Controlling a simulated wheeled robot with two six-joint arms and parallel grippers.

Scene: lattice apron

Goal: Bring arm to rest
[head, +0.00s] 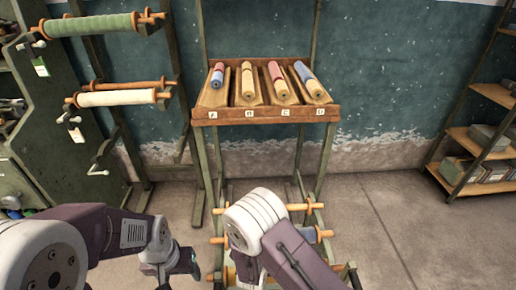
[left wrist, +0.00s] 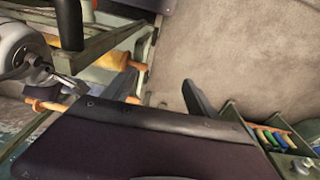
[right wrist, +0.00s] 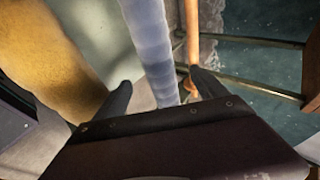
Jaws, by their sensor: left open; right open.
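In the head view my left arm comes in from the left, and my left gripper (head: 180,268) hangs open and empty over the floor beside the low green rack (head: 218,210). In the left wrist view its two dark fingers (left wrist: 160,88) stand apart, with bare floor and a rack rod end beyond them. My right arm's white joint (head: 255,215) stands before the low rack in the head view; its gripper is hidden there. In the right wrist view my right gripper (right wrist: 162,90) is open, with a blue-grey roll (right wrist: 153,45) beyond the gap; contact cannot be told.
A slanted wooden tray (head: 265,115) with several rolls stands at the back. Green (head: 90,25) and cream (head: 118,98) rolls hang on a rack at left. Shelves (head: 475,140) stand at right. A yellow roll (right wrist: 50,55) lies close to the right gripper. Floor at right (head: 400,220) is clear.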

